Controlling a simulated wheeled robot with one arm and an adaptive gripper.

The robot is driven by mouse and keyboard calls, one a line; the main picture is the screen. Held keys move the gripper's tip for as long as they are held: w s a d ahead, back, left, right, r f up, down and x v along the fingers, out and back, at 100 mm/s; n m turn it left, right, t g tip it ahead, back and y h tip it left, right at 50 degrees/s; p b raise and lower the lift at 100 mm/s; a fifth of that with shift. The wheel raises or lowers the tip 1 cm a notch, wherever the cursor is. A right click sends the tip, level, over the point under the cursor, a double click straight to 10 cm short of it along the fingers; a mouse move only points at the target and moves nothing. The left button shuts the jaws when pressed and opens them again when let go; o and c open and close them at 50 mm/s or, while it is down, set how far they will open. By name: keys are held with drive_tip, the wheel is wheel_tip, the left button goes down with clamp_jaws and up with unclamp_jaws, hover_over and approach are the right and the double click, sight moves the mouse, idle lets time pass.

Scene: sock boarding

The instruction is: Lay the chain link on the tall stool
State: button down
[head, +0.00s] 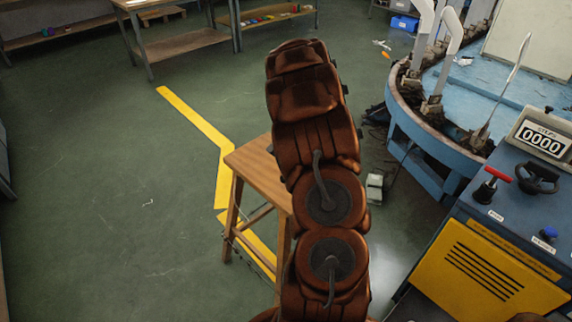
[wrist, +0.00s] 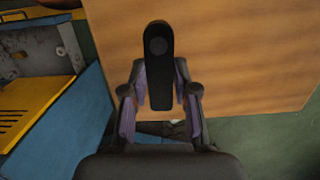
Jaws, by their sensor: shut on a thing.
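The tall stool (head: 254,168) is wooden with a square seat and stands in the middle of the head view, its right part hidden behind my arm. Its seat (wrist: 255,55) fills much of the wrist view. The chain link (wrist: 159,32) is a black, elongated piece with a rounded end and a round mark. My gripper (wrist: 160,88) is shut on it, one finger on each side, over the seat's edge area. I cannot tell whether the link touches the seat. My gripper and the link are hidden behind my arm in the head view.
A blue and yellow machine console (head: 500,265) with a counter, levers and a handwheel stands at the right. A round blue machine (head: 425,150) is behind it. A workbench (head: 185,42) stands at the back left. The green floor at left is mostly clear.

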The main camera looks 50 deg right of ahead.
drive_tip(key=w+d, duration=0.1)
drive_tip(key=w, duration=0.2)
drive_tip(key=w+d+p, duration=0.1)
drive_tip(key=w, duration=0.1)
drive_tip(key=shift+w+d+f, duration=0.15)
drive_tip(key=shift+d+f, duration=0.15)
drive_tip(key=shift+f+p, duration=0.5)
drive_tip(key=shift+f, duration=1.2)
drive_tip(key=shift+f, duration=0.15)
drive_tip(key=c, duration=0.9)
unclamp_jaws()
